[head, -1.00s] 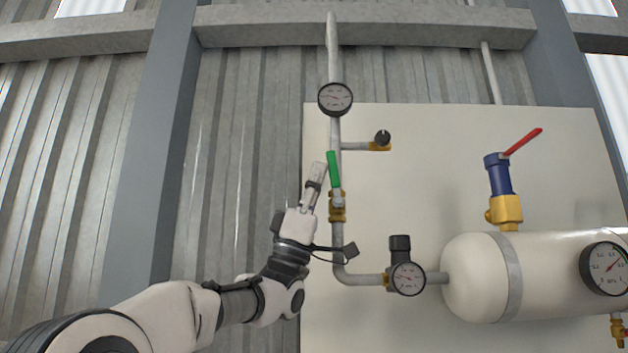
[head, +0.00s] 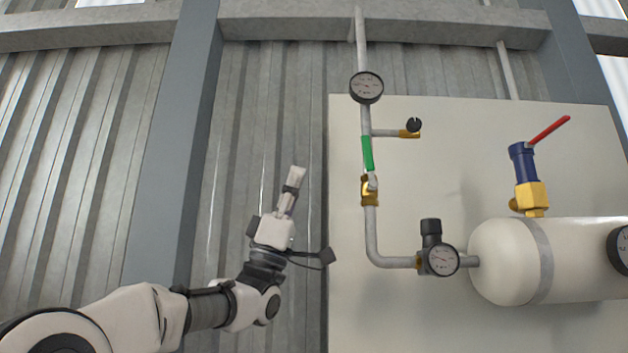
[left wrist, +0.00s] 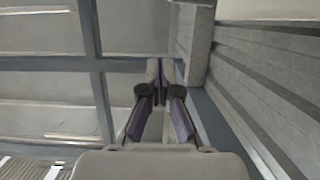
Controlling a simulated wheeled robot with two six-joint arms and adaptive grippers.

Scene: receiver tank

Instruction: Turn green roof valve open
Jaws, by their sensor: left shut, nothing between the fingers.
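The green valve handle (head: 367,154) stands nearly upright, along the vertical grey pipe, above a brass valve body (head: 369,191) in the head view. My left gripper (head: 298,172) is to the left of the handle, pointing up, shut and empty, with a clear gap between them. In the left wrist view the left gripper's fingers (left wrist: 158,72) meet at their tips with nothing between them, and the valve is not in that view. My right gripper is not in view.
A round gauge (head: 366,88) sits on the pipe above the handle. A small black knob (head: 413,125) is on a side branch. A regulator with gauge (head: 438,260), a white tank (head: 520,262) and a red-handled blue valve (head: 523,165) are to the right. A steel column (head: 170,150) stands left.

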